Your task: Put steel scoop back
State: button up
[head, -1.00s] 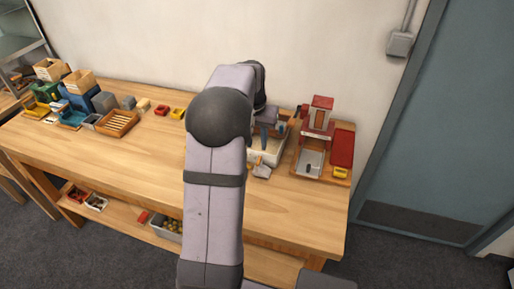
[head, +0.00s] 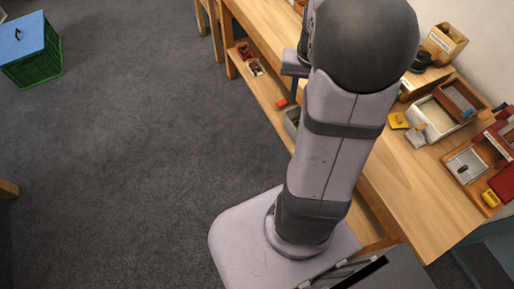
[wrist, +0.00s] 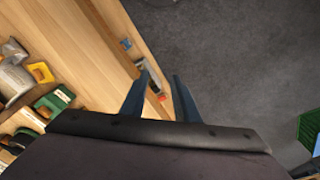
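A grey scoop-like piece with a wooden handle (head: 416,138), probably the steel scoop, lies on the bench at the near edge of a cream tray (head: 437,128). It is well to the right of my gripper in the head view. My gripper shows in the wrist view (wrist: 160,76) as two blue fingers spread apart with nothing held between them. It is over the bench's front edge, above the floor side. In the head view my arm hides most of the gripper; a bit of blue finger (head: 294,86) shows left of the arm.
A grey tray unit (head: 466,163) and yellow box (head: 490,198) stand right of the scoop. Another yellow box (head: 398,120) sits left of it. The lower shelf (head: 258,83) holds small items. A green crate with blue lid (head: 35,60) stands on open floor.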

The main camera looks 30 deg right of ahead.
jog(key=s+a+f+n, duration=0.1)
jog(key=s+a+n, duration=0.2)
jog(key=a, duration=0.6)
jog(key=s+a+f+n, duration=0.2)
jog(key=s+a+n, duration=0.2)
jog(key=a, duration=0.6)
jog(key=shift+s+a+f+n+g+y, duration=0.2)
jog(key=shift+s+f+n+g+y, duration=0.05)
jog(key=shift+f+n+g+y, duration=0.05)
notch_tip(320, 180, down, 13)
jog(key=b, duration=1.3)
jog(key=shift+f, duration=0.2)
